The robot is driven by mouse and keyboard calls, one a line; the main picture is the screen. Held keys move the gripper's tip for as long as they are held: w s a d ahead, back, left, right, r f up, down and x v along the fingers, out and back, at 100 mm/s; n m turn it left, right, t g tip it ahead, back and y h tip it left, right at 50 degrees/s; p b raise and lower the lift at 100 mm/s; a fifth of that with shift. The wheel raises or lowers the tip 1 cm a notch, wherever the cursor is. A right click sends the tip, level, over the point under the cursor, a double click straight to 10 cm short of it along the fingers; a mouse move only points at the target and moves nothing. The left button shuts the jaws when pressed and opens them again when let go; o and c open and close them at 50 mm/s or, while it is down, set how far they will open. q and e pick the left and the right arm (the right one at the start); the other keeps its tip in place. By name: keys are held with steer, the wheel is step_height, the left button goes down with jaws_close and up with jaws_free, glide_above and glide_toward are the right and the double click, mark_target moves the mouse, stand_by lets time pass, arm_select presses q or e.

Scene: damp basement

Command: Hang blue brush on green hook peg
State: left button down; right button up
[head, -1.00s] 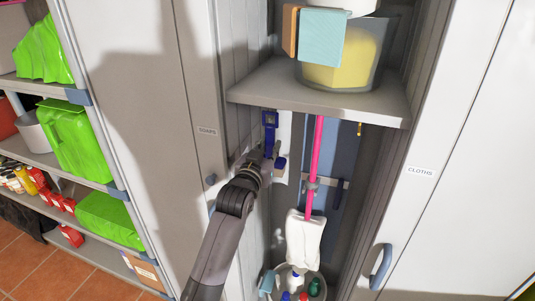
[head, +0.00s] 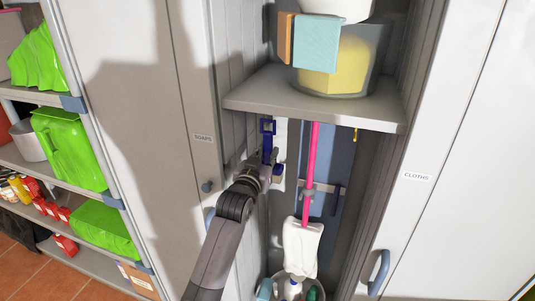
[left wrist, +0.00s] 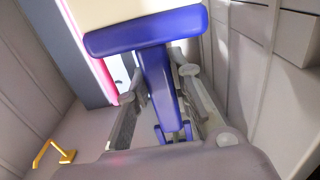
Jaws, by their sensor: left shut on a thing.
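The blue brush (head: 267,142) is upright inside the narrow cupboard, under its shelf, with the looped handle end up. My left gripper (head: 264,168) is shut on its handle. In the left wrist view the blue brush (left wrist: 155,65) runs between the fingers of my left gripper (left wrist: 158,98), its wide blue head close to the camera and a pale block behind it. I cannot see a green hook peg in any view. A yellow hook (head: 355,134) is on the right under the shelf; it also shows in the left wrist view (left wrist: 54,155). My right gripper is not in view.
The cupboard shelf (head: 315,110) overhangs the brush and carries a clear bucket (head: 345,65) with sponges. A pink-handled mop (head: 311,165) hangs just right of my gripper. A bin of bottles (head: 292,287) stands below. Cupboard doors flank both sides.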

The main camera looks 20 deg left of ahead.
arm_select(q)
steer(key=c, duration=1.4)
jaws_free()
steer(key=shift+o, duration=0.3)
steer(key=s, duration=1.2)
step_height(320, 180, down, 24)
steer(key=d+f+g+b, duration=0.1)
steer(key=g+b, duration=0.1)
steer(key=g, duration=0.2)
steer(key=s+f+g, duration=0.2)
steer(key=s+f, duration=0.2)
steer(key=f, duration=0.4)
steer(key=s+f+m+g+b, duration=0.1)
steer(key=s+f, duration=0.3)
steer(key=f, duration=0.3)
steer(key=s+f+g, duration=0.2)
steer(key=s+f, duration=0.1)
steer(key=f, duration=0.5)
steer(key=s+a+f+g+b, duration=0.2)
steer(key=s+f+g, duration=0.2)
steer(key=s+f, duration=1.45)
steer(key=s+a+f+g, duration=0.1)
steer(key=s+f+g, duration=0.1)
steer(key=s, duration=0.9)
steer(key=s+a+f+m+g, duration=0.1)
steer(key=s+f, duration=0.3)
steer(key=s, duration=0.7)
steer(key=shift+a+f+g+y+b, duration=0.2)
steer(key=shift+a+g+y+b, duration=0.1)
steer(key=shift+a+g+b, duration=0.15)
